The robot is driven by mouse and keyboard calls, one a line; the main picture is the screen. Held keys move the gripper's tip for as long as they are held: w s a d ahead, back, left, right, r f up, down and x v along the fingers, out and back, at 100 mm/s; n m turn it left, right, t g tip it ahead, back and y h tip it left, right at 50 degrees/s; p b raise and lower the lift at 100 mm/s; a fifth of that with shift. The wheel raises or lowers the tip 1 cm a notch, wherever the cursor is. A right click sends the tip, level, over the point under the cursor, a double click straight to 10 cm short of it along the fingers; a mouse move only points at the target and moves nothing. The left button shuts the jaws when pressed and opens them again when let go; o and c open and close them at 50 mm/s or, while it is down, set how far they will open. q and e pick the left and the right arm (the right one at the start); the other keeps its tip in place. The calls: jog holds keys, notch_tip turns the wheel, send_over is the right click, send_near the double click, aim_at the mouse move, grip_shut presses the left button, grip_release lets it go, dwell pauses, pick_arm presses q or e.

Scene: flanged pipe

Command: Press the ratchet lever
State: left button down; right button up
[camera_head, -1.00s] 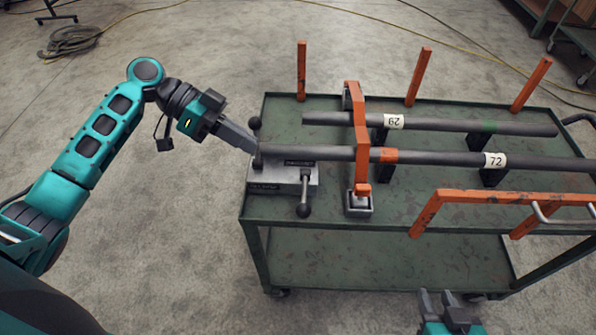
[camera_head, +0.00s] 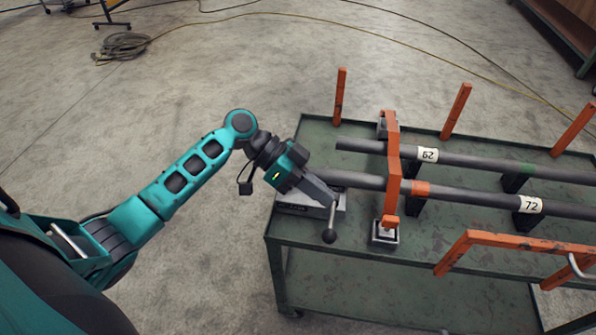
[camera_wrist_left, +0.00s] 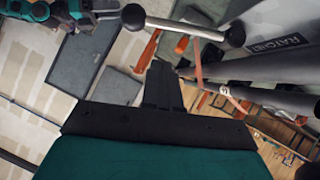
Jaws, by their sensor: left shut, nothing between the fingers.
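The ratchet block (camera_head: 292,209) is a grey box at the left end of the cart. Its lever (camera_head: 332,219) is a metal bar with a dark ball (camera_head: 329,236) at its near end, hanging over the front of the block. The wrist view shows the bar (camera_wrist_left: 185,27) with a ball at each end, beside a block with a RATCHET label (camera_wrist_left: 285,42). My left gripper (camera_head: 332,200) is shut and empty, over the block, with its tips close to the lever. I cannot tell if they touch it. The far ball is hidden in the head view.
A dark pipe marked 72 (camera_head: 465,202) runs from the block through an orange upright clamp (camera_head: 392,165). A second pipe (camera_head: 475,160) lies behind it. Orange posts (camera_head: 340,97) and a front orange rail (camera_head: 510,239) edge the green cart (camera_head: 340,240). Floor left of the cart is clear.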

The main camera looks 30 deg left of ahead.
aim_at(332, 217)
pick_arm(q)
jog(key=shift+s+d+f, duration=0.15)
jog(key=shift+s+f, duration=0.05)
jog(key=shift+f, duration=0.4)
jog(key=shift+s+d+f, duration=0.15)
jog(key=shift+f, duration=0.5)
jog(key=shift+s+d+f, duration=0.15)
jog(key=shift+s+f, duration=0.05)
jog(key=shift+f, duration=0.4)
jog(key=shift+f, duration=0.1)
